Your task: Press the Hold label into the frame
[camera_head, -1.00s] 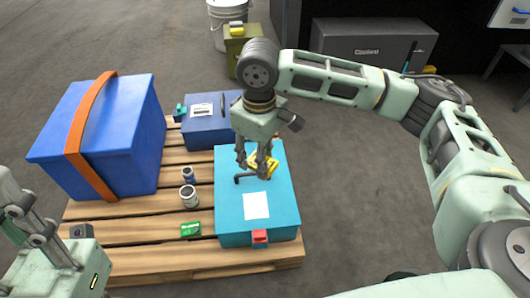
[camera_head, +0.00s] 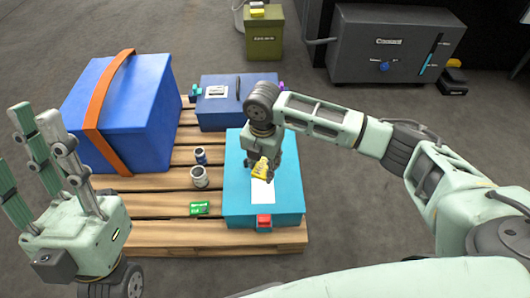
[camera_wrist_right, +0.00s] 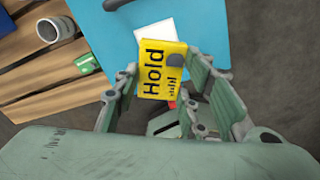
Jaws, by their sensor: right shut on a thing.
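The yellow Hold label (camera_head: 260,168) is in my right gripper (camera_head: 269,176), which is shut on it above the teal box (camera_head: 290,205). The right wrist view shows the label (camera_wrist_right: 163,70) between the fingers of the gripper (camera_wrist_right: 165,78), with "Hold" readable sideways. A white rectangle (camera_head: 263,194) on the box lid lies just under and in front of the label. The label covers part of it, and I cannot tell whether they touch. No separate frame edge is clear. My left gripper (camera_head: 42,122) is open and empty at the left.
The box has a red latch (camera_head: 264,220) in front. On the pallet (camera_head: 160,232) are a blue crate (camera_head: 140,115) with an orange strap, a dark blue case (camera_head: 225,110), two cans (camera_head: 200,177) and a green card (camera_head: 200,208). A grey cabinet (camera_head: 390,45) stands behind.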

